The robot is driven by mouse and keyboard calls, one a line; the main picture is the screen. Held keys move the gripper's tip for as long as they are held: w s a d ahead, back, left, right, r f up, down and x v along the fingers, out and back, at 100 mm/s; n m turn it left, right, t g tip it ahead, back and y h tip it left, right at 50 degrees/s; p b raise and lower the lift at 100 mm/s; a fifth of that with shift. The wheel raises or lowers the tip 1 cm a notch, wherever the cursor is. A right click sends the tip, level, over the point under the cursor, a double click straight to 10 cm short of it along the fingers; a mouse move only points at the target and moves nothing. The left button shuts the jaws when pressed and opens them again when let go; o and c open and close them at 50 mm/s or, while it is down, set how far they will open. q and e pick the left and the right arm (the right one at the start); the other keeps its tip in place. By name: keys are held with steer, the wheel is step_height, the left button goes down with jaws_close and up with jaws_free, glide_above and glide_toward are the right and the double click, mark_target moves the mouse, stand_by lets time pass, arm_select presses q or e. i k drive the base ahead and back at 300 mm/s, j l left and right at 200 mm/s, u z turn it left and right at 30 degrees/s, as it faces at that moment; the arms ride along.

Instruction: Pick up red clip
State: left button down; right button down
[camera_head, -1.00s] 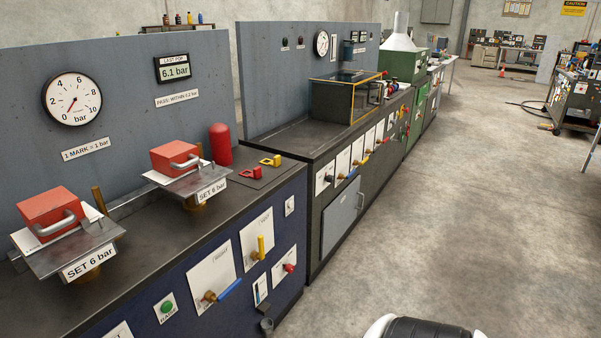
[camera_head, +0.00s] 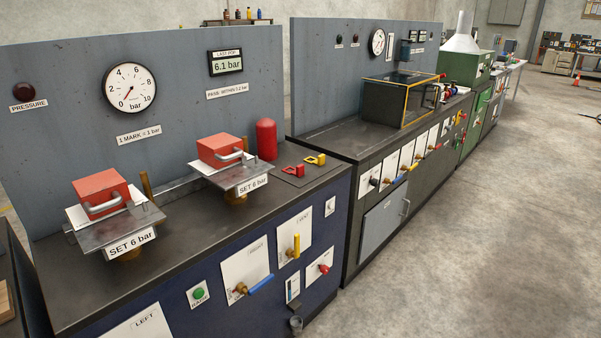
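The red clip (camera_head: 293,171) lies flat on the dark mat at the right end of the near bench top. A yellow clip (camera_head: 315,160) of similar shape lies just right of and behind it, apart from it. Neither of my grippers shows in the head view.
A red cylinder (camera_head: 266,139) stands behind the red clip. Two red blocks with handles (camera_head: 101,192) (camera_head: 220,150) rest on metal plates labelled "SET 6 bar" to the left. The bench (camera_head: 180,240) has valves with blue and yellow levers on its front. Open floor (camera_head: 470,230) lies to the right.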

mark_target(299, 172)
steer(key=i+l+u, duration=0.2)
steer(key=i, duration=0.3)
steer(key=i+l+u, duration=0.2)
steer(key=i, duration=0.3)
steer(key=i+l+u, duration=0.25)
steer(key=i, duration=0.25)
steer(key=j, duration=0.1)
